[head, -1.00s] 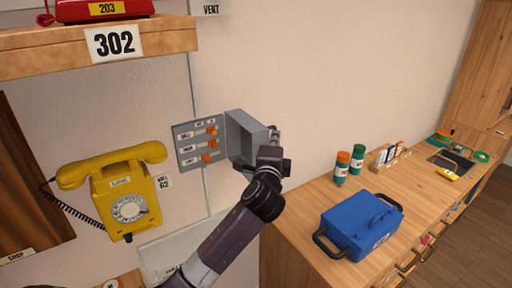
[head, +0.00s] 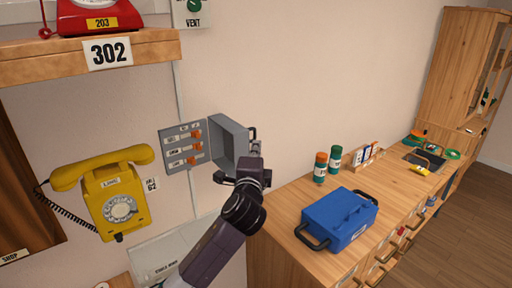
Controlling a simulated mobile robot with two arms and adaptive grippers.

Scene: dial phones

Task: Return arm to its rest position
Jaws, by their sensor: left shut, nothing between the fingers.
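My left arm reaches up from the bottom of the head view. Its left gripper (head: 254,154) is shut, with nothing seen in it, at the right edge of the open grey box cover (head: 229,147). I cannot tell whether it touches the cover. The dark wrist hides part of the gripper and the cover's lower corner. The cover is swung out to the right of a grey switch panel (head: 170,134) on the wall, which has three orange switches. My right gripper is not in view.
A yellow dial phone (head: 127,190) hangs at the left, below a shelf (head: 160,44) with a red phone (head: 88,22). At right, a wooden counter (head: 285,205) holds a blue toolbox (head: 338,215), two bottles (head: 320,168) and small items. Open wall lies above the counter.

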